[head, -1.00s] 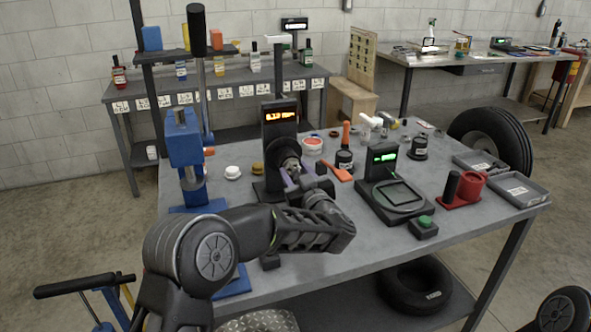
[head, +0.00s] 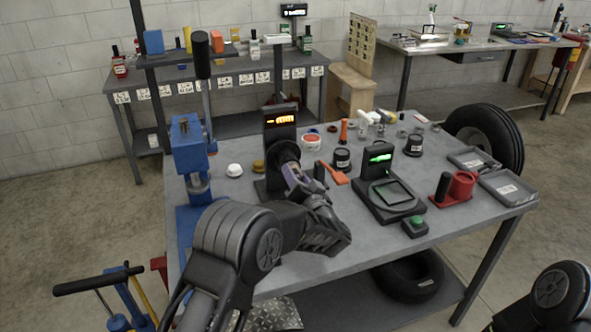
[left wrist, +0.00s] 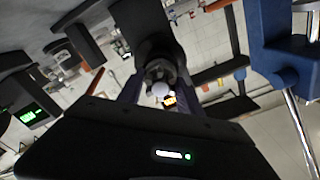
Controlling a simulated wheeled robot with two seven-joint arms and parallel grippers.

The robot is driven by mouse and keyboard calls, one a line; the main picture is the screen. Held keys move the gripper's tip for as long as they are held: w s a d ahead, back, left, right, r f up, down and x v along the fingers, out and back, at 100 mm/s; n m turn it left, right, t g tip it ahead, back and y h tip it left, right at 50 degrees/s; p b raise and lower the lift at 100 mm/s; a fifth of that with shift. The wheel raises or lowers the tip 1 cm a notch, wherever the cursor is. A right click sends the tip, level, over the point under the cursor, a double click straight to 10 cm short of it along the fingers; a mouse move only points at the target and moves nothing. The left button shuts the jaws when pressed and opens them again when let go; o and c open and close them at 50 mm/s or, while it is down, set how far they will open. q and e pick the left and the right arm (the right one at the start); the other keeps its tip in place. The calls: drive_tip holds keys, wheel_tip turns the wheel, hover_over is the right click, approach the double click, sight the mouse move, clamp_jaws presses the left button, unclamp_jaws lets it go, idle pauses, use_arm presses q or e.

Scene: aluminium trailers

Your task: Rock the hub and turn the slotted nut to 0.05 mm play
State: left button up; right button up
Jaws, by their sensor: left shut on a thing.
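The hub (head: 285,153) sits on the front of a dark upright stand with an orange-lit display (head: 281,120), whose figures are too blurred to read. My left gripper (head: 291,174) reaches up to the hub's near end. In the left wrist view, its two purple-grey fingers (left wrist: 158,92) close from both sides on the dark, notched slotted nut (left wrist: 160,70) at the hub's end. The fingers and wrist partly hide the nut in the head view. The play left in the hub cannot be told. My right gripper is out of view.
A blue press (head: 188,150) stands left of the stand. A scale with a green display (head: 377,158), a green button box (head: 415,227), a red holder (head: 463,186) and grey trays (head: 508,190) lie to the right. An orange-handled tool (head: 334,174) lies close beside the gripper.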

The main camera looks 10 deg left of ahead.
use_arm(q)
drive_tip(key=shift+m, duration=0.6)
drive_tip(key=shift+p, duration=0.3)
drive_tip(key=o, duration=1.4)
drive_tip(key=shift+c, duration=0.2)
drive_tip(key=b+v, duration=0.1)
drive_tip(key=v, duration=0.6)
drive_tip(key=shift+s+d+b, duration=0.25)
drive_tip(key=shift+s+b, duration=0.1)
